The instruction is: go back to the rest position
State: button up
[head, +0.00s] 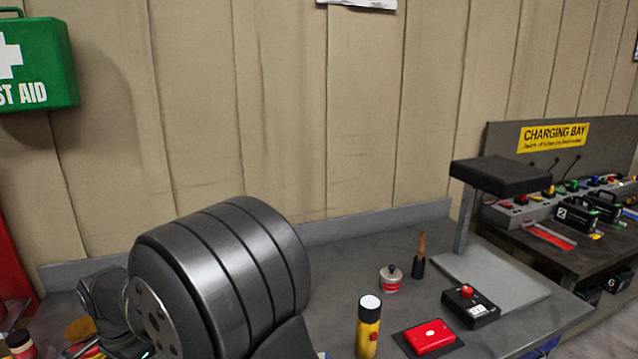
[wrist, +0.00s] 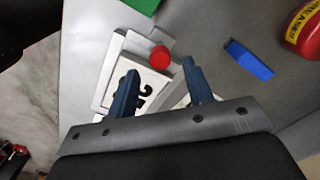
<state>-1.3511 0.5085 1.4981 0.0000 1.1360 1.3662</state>
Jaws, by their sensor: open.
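My gripper (wrist: 160,72) is open in the wrist view, its two blue fingers apart with nothing held between them. Below and beyond the fingers is a white device with a red round knob (wrist: 160,57) and a dark numeral on it. I cannot tell whether the fingers touch it. In the head view a large dark banded cylinder fills the lower left, and I cannot make out the fingers there.
The grey bench holds a yellow torch (head: 368,325), a red case (head: 430,336), a black box with a red button (head: 470,308), a small pot (head: 391,278), a brush (head: 419,262) and a black-topped stand (head: 500,176). The wrist view shows a blue block (wrist: 248,60) and a red can (wrist: 305,30).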

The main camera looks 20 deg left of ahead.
jog(key=shift+f, duration=1.6)
notch_tip(320, 180, up, 17)
notch_tip(320, 180, down, 17)
jog(key=shift+f, duration=0.2)
jog(key=shift+r+n, duration=0.2)
jog(key=shift+n, duration=0.6)
jog(key=n, duration=1.1)
jog(key=shift+n, duration=2.4)
